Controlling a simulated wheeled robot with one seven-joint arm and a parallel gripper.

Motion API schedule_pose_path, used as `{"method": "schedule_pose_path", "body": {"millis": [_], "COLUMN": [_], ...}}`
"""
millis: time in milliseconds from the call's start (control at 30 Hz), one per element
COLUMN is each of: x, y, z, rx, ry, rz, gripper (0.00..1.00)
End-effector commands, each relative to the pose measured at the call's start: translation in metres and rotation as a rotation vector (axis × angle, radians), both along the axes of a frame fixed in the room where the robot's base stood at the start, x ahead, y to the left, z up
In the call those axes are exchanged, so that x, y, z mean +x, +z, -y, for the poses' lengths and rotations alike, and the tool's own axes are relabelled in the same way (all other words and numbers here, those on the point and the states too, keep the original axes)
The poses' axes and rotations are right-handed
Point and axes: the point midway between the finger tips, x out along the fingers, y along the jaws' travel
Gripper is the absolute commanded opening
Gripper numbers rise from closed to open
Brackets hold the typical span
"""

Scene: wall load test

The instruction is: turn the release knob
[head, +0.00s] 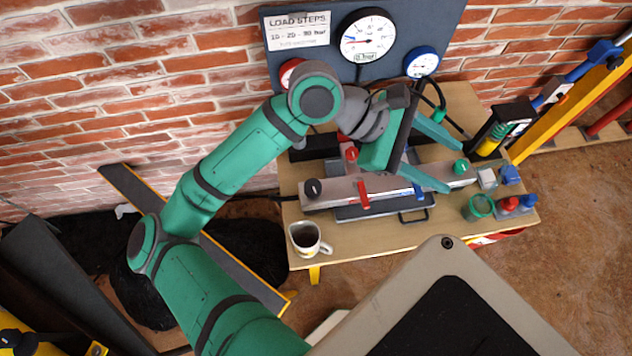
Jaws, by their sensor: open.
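A grey metal block (388,190) lies across the wooden table. It carries a black knob (313,187) at its left end, a green knob (461,167) at its right end and a red lever (363,196) between them. A red knob (351,153) shows behind the block. No readable label marks any of these as the release knob. My gripper (454,168) is open, its two teal fingers apart and pointing right. In the picture the green knob lies by the fingertips, but I cannot tell the height between them or any contact. My wrist hides part of the block's back.
A white mug (309,239) stands at the table's front left. A green cup (478,207) and red and blue-capped items (517,204) stand at the right. A gauge panel (345,70) is behind, against the brick wall. The table's front middle is clear.

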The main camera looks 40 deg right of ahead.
Motion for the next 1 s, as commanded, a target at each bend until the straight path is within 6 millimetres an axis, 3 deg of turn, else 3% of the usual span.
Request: {"method": "schedule_pose_path", "body": {"millis": [100,300,433,600,767,1000], "x": [0.028,0.088,0.130,0.172,0.189,0.191], "y": [-0.037,-0.086,-0.103,-0.111,-0.113,-0.135], "z": [-0.013,-0.051,-0.081,-0.114,-0.129,-0.130], "rx": [0.100,0.285,0.405,0.523,0.576,0.582], "ry": [-0.018,-0.062,-0.091,-0.121,-0.135,-0.137], "rz": [0.198,0.508,0.678,0.826,0.885,0.891], "gripper": [0.54,0.54,0.54,0.54,0.54,0.54]}}
